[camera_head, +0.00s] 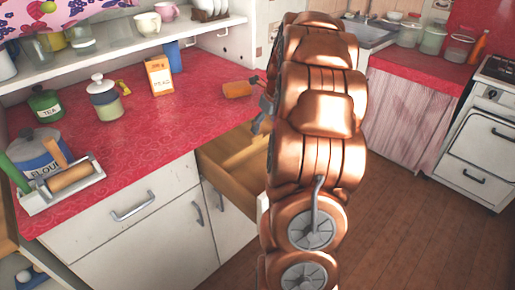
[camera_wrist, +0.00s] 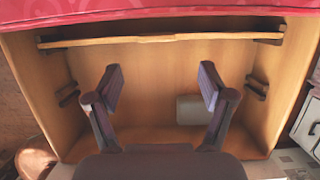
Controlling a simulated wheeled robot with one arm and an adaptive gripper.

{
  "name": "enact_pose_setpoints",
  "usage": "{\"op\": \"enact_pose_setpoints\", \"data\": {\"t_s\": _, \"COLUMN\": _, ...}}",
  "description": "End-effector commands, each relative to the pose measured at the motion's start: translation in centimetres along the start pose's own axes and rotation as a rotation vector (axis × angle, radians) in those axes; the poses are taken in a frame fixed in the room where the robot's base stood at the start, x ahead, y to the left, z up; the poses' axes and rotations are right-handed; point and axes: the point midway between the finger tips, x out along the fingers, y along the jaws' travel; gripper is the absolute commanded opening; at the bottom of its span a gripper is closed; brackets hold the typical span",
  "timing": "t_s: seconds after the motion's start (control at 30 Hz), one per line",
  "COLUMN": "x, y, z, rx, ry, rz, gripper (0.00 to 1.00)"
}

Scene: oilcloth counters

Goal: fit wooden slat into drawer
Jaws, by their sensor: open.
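The open wooden drawer (camera_wrist: 150,62) fills the wrist view. It also shows in the head view (camera_head: 228,160), partly hidden behind my arm. A long, thin wooden slat (camera_wrist: 165,39) spans the drawer's far end, its ends near the far pair of dark side brackets. I cannot tell whether it is fully seated. A nearer pair of dark brackets, left (camera_wrist: 68,92) and right (camera_wrist: 257,87), has nothing in it. My gripper (camera_wrist: 161,75) is open and empty above the drawer, its fingertips apart from the slat.
A grey cylindrical object (camera_wrist: 192,110) lies in the drawer, partly behind the right finger. The red counter (camera_head: 135,125) overhangs the drawer's far end. An orange bottle (camera_head: 238,89) lies on it near my arm. The floor (camera_head: 400,225) to the right is clear.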

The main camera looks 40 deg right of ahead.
Motion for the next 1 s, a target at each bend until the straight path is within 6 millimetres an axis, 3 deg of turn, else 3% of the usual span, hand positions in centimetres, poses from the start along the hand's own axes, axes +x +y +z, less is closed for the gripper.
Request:
{"op": "enact_pose_setpoints", "data": {"t_s": 0.27, "x": 2.0, "y": 0.2, "z": 0.3, "rx": -0.005, "ry": 0.003, "rz": 0.003, "gripper": 0.81}}
{"op": "enact_pose_setpoints", "data": {"t_s": 0.63, "x": 6.2, "y": 0.5, "z": 1.1, "rx": -0.006, "ry": 0.004, "rz": 0.004, "gripper": 0.81}}
{"op": "enact_pose_setpoints", "data": {"t_s": 0.87, "x": 6.6, "y": 0.4, "z": 1.1, "rx": -0.006, "ry": 0.002, "rz": 0.001, "gripper": 0.81}}
{"op": "enact_pose_setpoints", "data": {"t_s": 1.0, "x": 6.6, "y": 0.4, "z": 1.1, "rx": -0.006, "ry": 0.002, "rz": 0.001, "gripper": 0.70}}
